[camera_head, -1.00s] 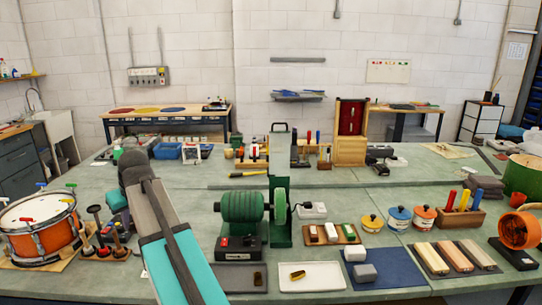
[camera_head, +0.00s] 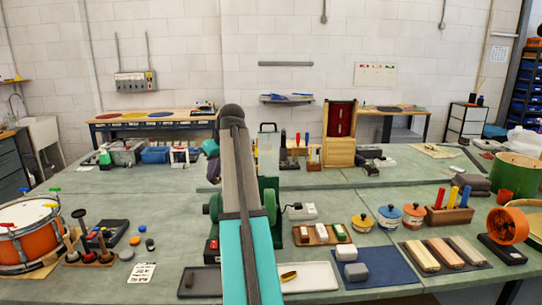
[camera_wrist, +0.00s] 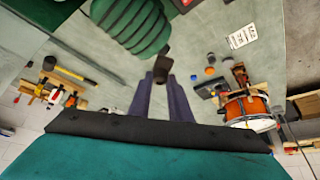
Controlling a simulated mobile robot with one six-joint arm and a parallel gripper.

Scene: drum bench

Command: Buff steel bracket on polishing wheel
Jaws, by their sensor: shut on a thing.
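In the wrist view my gripper (camera_wrist: 162,76) has its dark purple fingers closed on a small dark piece, taken to be the steel bracket (camera_wrist: 163,62). The held piece is just short of a ribbed green body (camera_wrist: 132,22), part of the polishing machine; I cannot tell whether they touch. In the head view my arm crosses in front of the polishing machine. Its green wheel part (camera_head: 270,204) shows to the right of the arm, and most of the machine is hidden. The bracket cannot be made out in the head view.
A dark tray (camera_head: 207,287) and a white tray (camera_head: 318,272) lie in front of the machine. Compound bars sit on a wooden board (camera_head: 322,241) to the right. An orange drum (camera_head: 24,240) and a mallet stand (camera_head: 92,258) are at left. Bare bench lies between (camera_head: 165,225).

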